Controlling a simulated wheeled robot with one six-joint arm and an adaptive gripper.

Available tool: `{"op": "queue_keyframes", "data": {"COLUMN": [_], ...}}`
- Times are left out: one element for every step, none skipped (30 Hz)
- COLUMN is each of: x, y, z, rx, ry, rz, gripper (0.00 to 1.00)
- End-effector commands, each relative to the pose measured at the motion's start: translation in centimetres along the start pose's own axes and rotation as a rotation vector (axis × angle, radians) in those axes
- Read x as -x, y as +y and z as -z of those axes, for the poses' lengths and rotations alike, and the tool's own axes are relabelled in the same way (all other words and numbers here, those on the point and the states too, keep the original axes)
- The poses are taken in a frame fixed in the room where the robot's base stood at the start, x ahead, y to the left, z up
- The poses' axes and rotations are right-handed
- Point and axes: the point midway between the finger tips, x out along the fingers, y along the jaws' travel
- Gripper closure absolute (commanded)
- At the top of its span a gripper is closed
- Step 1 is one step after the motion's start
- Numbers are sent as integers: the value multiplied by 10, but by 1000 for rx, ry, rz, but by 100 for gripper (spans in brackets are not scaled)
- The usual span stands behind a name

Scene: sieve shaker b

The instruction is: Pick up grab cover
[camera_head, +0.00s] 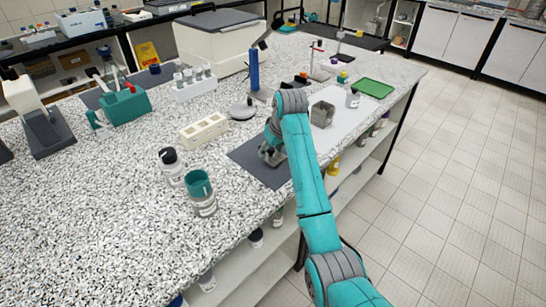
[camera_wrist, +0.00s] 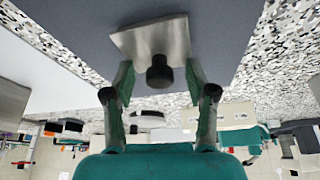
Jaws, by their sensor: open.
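The cover is a square grey metal plate (camera_wrist: 155,38) with a black knob (camera_wrist: 159,74), seen in the wrist view over a dark grey mat. My gripper (camera_wrist: 158,84) is open, with one green finger on each side of the knob and gaps between. I cannot tell how far down the fingers reach. In the head view my gripper (camera_head: 270,153) is low over the dark mat (camera_head: 250,167), and my arm and gripper hide most of the cover.
A grey metal box (camera_head: 322,114) stands on a white sheet right of my arm. A white block with holes (camera_head: 204,131) and a white dish (camera_head: 243,110) are left of it. Two jars (camera_head: 171,166) (camera_head: 203,204) stand at front left. A green tray (camera_head: 372,88) lies at the right edge.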

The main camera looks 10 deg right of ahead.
Motion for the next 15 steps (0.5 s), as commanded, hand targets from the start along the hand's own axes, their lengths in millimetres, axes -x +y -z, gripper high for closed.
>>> {"op": "queue_keyframes", "data": {"x": [-2, -2, -3, -3, -3, -2, -2, -2, -2, -2, -2, -2, -2, -2, -2], "y": [0, 0, 0, 0, 0, 0, 0, 0, 0, 0, 0, 0, 0, 0, 0], "z": [0, 0, 0, 0, 0, 0, 0, 0, 0, 0, 0, 0, 0, 0, 0], "rx": [0, 0, 0, 0, 0, 0, 0, 0, 0, 0, 0, 0, 0, 0, 0], "ry": [-1, -1, 0, 0, 0, 0, 0, 0, 0, 0, 0, 0, 0, 0, -1], "rz": [0, 0, 0, 0, 0, 0, 0, 0, 0, 0, 0, 0, 0, 0, 0], "gripper": [43, 43, 43, 43, 43, 43, 43, 46, 56, 63, 71, 81, 88, 96, 100]}}
